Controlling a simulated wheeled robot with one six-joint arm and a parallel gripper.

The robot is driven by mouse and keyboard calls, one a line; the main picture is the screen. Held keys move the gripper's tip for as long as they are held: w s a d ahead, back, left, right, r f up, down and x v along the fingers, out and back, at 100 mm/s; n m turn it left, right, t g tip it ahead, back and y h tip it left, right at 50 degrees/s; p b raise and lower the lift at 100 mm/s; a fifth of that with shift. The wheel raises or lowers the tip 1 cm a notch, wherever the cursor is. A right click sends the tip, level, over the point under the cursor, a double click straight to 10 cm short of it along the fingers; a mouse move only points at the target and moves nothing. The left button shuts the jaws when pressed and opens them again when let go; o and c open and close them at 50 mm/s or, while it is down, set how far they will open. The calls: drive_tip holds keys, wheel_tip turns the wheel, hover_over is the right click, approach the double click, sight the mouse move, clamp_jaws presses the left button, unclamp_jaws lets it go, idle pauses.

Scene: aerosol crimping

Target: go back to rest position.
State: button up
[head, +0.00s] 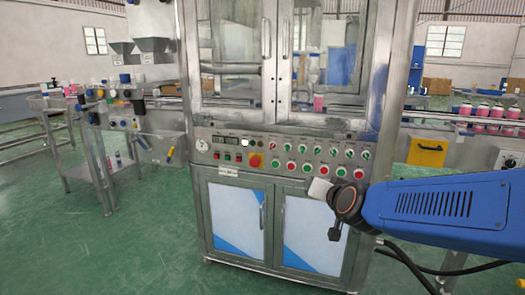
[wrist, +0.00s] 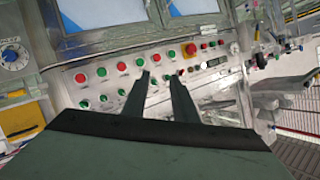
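My arm, with a blue link, reaches in from the right in the head view, and its dark wrist joint is in front of the crimping machine's control panel (head: 290,148). In the wrist view, my gripper (wrist: 158,75) has its two dark fingers apart with a gap between the tips. The fingers are hard to make out in the head view. I cannot tell how far they are from the panel.
The machine's steel doors (head: 235,215) stand below the panel. A conveyor with pink cans (head: 485,112) runs at the right, near a yellow box (head: 427,152). A steel table (head: 60,105) and filling gear stand at the left. Green floor (head: 120,250) is clear at the front left.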

drive_tip(key=s+d+f+n+g, duration=0.1)
drive_tip(key=s+d+f+g, duration=0.2)
drive_tip(key=s, duration=0.7)
drive_tip(key=s+d+f+n+g+h, duration=0.1)
drive_tip(key=s+d+f+g, duration=0.2)
drive_tip(key=s, duration=0.7)
drive_tip(key=s+d+f+n+g+h, duration=0.1)
drive_tip(key=s+d+f+g, duration=0.2)
drive_tip(key=s+d, duration=0.4)
drive_tip(key=s+f, duration=0.1)
drive_tip(key=s, duration=0.2)
drive_tip(key=shift+s+f, duration=0.3)
drive_tip(key=shift+s, duration=0.1)
